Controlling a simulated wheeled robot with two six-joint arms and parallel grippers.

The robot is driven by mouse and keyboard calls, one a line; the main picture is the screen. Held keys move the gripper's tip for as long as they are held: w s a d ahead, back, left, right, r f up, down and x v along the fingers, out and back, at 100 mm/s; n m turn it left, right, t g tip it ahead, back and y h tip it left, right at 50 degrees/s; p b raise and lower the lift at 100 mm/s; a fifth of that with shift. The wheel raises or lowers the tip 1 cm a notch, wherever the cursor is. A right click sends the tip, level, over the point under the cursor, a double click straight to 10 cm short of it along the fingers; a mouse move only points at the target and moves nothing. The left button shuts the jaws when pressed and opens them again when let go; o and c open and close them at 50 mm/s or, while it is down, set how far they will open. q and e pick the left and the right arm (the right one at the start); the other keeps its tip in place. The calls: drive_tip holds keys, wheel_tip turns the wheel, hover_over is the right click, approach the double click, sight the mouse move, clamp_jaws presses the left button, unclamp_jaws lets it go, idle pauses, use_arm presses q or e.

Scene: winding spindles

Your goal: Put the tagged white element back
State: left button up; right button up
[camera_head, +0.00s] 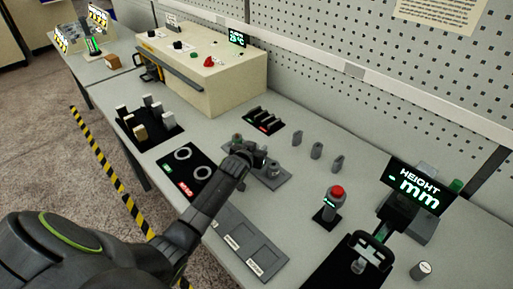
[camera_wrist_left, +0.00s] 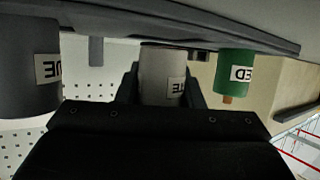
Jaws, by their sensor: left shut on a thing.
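My left gripper (camera_head: 258,160) reaches over a small grey plate (camera_head: 272,183) in the middle of the bench. In the left wrist view, my left gripper (camera_wrist_left: 163,88) is shut on a whitish cylinder, the white element (camera_wrist_left: 160,75), which has a partly readable tag. The picture there appears upside down. A dark grey tagged cylinder (camera_wrist_left: 28,65) is on its left and a green tagged cylinder (camera_wrist_left: 234,72) on its right, both apart from the fingers. In the head view my gripper hides the white element. I cannot tell whether it touches the plate. My right gripper is not in view.
A black mat with two rings (camera_head: 182,153) lies left of the gripper. A labelled grey tray (camera_head: 247,243) lies in front. Several grey pegs (camera_head: 316,151), a red-button post (camera_head: 331,203) and a height display (camera_head: 417,187) stand to the right. A beige machine (camera_head: 205,80) stands behind.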

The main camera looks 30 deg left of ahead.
use_arm(q)
drive_tip(key=shift+s+f, duration=0.1)
drive_tip(key=shift+f, duration=0.3)
drive_tip(key=o, duration=1)
drive_tip(key=shift+f, duration=0.1)
drive_tip(key=shift+c, duration=0.2)
drive_tip(key=shift+o, duration=0.6)
drive_tip(key=shift+s+f, duration=0.1)
drive_tip(key=shift+f, duration=0.05)
drive_tip(key=shift+r+p, duration=0.35)
drive_tip(key=shift+r, duration=0.4)
drive_tip(key=shift+s+f, duration=0.1)
drive_tip(key=shift+s, duration=0.15)
drive_tip(key=v, duration=0.7)
drive_tip(key=b+v, duration=0.1)
drive_tip(key=v, duration=0.3)
drive_tip(key=shift+r, duration=0.4)
